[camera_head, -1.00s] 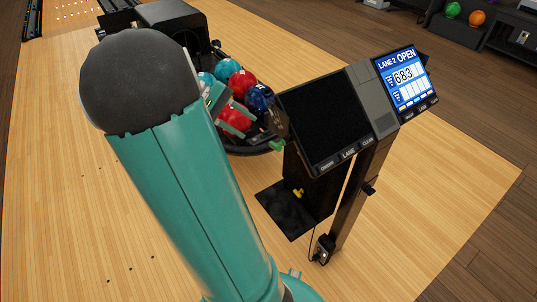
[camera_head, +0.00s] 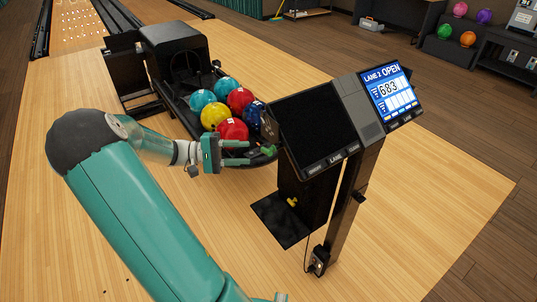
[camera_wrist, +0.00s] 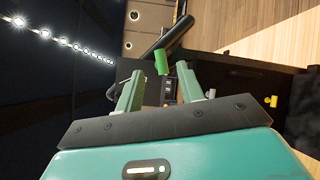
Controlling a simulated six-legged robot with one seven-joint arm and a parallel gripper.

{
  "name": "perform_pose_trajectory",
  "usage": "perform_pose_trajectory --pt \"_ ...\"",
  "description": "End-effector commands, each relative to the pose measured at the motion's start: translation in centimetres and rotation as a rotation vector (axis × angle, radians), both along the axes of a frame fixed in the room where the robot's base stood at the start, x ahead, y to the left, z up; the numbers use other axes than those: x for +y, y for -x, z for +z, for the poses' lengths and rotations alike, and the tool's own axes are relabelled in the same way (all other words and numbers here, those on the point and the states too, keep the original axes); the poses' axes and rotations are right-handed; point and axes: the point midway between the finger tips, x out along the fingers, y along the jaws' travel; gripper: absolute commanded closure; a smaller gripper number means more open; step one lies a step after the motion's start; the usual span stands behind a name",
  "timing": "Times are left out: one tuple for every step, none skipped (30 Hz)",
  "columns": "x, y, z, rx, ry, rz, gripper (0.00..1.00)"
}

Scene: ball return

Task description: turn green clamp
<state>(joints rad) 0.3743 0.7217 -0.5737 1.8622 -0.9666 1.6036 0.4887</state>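The green clamp (camera_head: 268,150) sits at the left side of the console, below its slanted dark panel. It also shows in the wrist view (camera_wrist: 161,62) as a small green piece just beyond my fingertips, next to a black bar. My gripper (camera_head: 249,152) is open, with its two teal fingers pointing right at the clamp. In the wrist view my gripper (camera_wrist: 158,76) has nothing between its fingers, and the clamp lies ahead of the gap. Whether a fingertip touches the clamp cannot be told.
A ball return rack (camera_head: 178,100) with several coloured balls stands just behind my gripper. A yellow knob (camera_head: 292,201) is low on the console post. The lit score screen (camera_head: 390,89) is at the right. Open wooden floor (camera_head: 420,210) lies to the right.

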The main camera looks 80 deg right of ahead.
Motion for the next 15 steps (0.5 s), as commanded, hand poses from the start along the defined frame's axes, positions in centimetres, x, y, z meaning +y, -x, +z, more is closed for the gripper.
perform_pose_trajectory --pt "-0.2 1.1 0.0 0.0 -0.002 -0.001 0.62" --pt "-0.3 1.6 0.0 -0.001 -0.001 -0.003 0.62" --pt "-0.5 2.3 0.0 -0.001 0.0 -0.002 0.62" --pt "-0.6 2.9 0.0 -0.001 -0.001 -0.002 0.62" --pt "-0.7 3.5 0.0 -0.001 -0.001 -0.002 0.62" --pt "-0.9 4.3 0.0 -0.001 -0.001 -0.003 0.62" --pt "-1.0 4.8 0.0 0.0 -0.002 -0.001 0.62" --pt "-1.1 5.3 0.0 0.0 -0.002 0.0 0.62" --pt "-1.2 5.9 0.0 -0.002 -0.001 -0.001 0.62" --pt "-1.3 6.4 0.0 -0.002 -0.001 -0.001 0.62" --pt "-1.4 6.7 0.0 -0.001 -0.001 0.002 0.62" --pt "-1.5 7.2 0.0 -0.002 -0.001 0.002 0.62" --pt "-1.5 7.5 0.0 -0.002 -0.001 0.002 0.62" --pt "-1.6 7.7 0.0 -0.002 -0.001 0.002 0.62" --pt "-1.6 8.0 0.0 -0.002 -0.001 0.002 0.62"
